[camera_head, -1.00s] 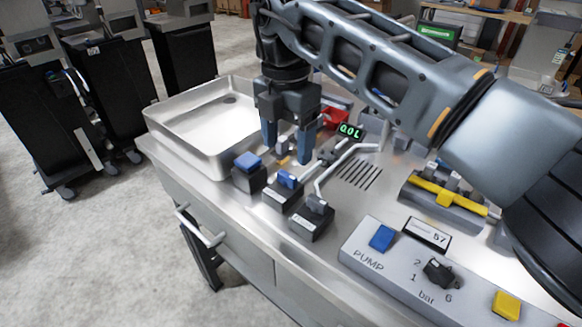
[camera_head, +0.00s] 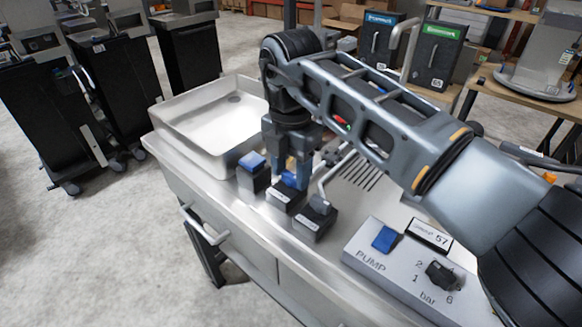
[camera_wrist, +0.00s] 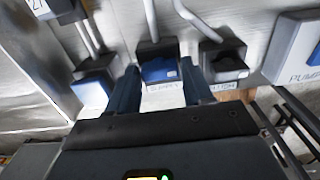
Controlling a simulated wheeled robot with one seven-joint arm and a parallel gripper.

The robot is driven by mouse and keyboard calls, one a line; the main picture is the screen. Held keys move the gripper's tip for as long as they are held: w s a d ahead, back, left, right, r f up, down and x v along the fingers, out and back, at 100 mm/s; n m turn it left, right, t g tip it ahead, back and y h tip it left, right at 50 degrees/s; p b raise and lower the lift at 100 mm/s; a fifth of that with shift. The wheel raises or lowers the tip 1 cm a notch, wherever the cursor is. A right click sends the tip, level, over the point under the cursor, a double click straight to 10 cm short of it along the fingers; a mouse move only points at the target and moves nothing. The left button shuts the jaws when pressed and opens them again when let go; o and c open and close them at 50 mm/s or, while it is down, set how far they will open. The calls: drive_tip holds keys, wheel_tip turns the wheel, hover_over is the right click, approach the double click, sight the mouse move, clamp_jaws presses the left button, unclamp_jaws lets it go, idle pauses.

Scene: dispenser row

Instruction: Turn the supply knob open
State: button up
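The supply knob (camera_head: 289,180) is a blue handle on a dark block with a white label, the middle of three blocks along the counter's front edge. In the wrist view a gap shows between each finger and the knob, so my gripper (camera_wrist: 161,92) looks open. Whether a fingertip touches the knob cannot be told.
A blue-topped block (camera_head: 252,165) stands close on the left and a black-knobbed block (camera_head: 316,208) on the right, with pipes behind. The pump panel (camera_head: 375,262) lies further right. A steel basin (camera_head: 200,150) is at left. My arm hides much of the counter.

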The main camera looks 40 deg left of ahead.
drive_tip(key=c, duration=0.6)
drive_tip(key=shift+c, duration=0.2)
drive_tip(key=n, duration=0.3)
drive_tip(key=shift+r+n+p, duration=0.1)
drive_tip(key=shift+n+p, duration=0.3)
drive_tip(key=n, duration=0.5)
drive_tip(key=shift+w, duration=0.1)
drive_tip(key=n+b, duration=0.1)
drive_tip(key=n, duration=0.4)
drive_tip(key=shift+n+b, duration=0.65)
drive_tip(key=shift+n, duration=1.35)
